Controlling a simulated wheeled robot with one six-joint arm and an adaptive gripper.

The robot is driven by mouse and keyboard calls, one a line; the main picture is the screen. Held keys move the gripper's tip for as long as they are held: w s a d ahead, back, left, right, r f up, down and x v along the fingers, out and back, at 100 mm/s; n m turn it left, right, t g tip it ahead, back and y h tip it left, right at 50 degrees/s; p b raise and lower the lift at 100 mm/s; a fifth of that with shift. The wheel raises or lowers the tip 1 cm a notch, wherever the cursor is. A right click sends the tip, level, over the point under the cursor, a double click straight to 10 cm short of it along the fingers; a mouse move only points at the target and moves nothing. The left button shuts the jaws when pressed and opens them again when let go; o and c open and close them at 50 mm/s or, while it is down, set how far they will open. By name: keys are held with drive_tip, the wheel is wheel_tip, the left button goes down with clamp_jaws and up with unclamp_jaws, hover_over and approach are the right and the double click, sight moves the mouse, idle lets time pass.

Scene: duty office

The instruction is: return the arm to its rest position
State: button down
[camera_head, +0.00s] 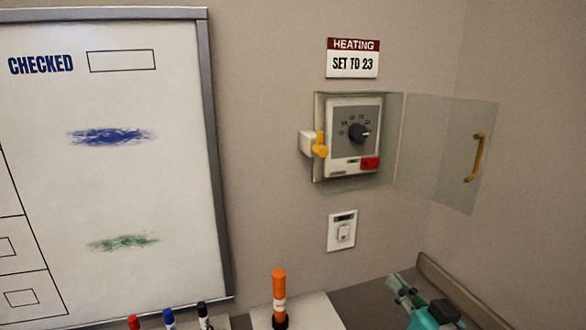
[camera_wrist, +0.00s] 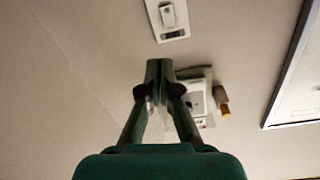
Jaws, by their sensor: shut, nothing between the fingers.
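My gripper (camera_head: 394,284) shows at the bottom right of the head view, with its teal body cut off by the lower edge. In the wrist view my gripper (camera_wrist: 159,70) is seen from behind, its two dark fingers meeting at the tips. It is shut and holds nothing. In the head view it is below and to the right of the heating control (camera_head: 352,135), apart from it. Most of my arm is out of view.
The control's clear cover (camera_head: 430,145) stands swung open to the right, with a yellow handle (camera_head: 477,158). A wall switch (camera_head: 342,231) is below. A whiteboard (camera_head: 110,190) fills the left. An orange marker (camera_head: 279,295) stands upright at the bottom, near several other pens.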

drive_tip(key=s+f+m+g+h, duration=0.1)
drive_tip(key=s+f+m+h, duration=0.25)
drive_tip(key=s+f, duration=1.7)
drive_tip(key=s+a+f+n+g+h, duration=0.1)
drive_tip(key=s+f+n, duration=0.2)
drive_tip(key=s, duration=1.9)
drive_tip(key=shift+s+a, duration=0.15)
drive_tip(key=shift+s, duration=0.25)
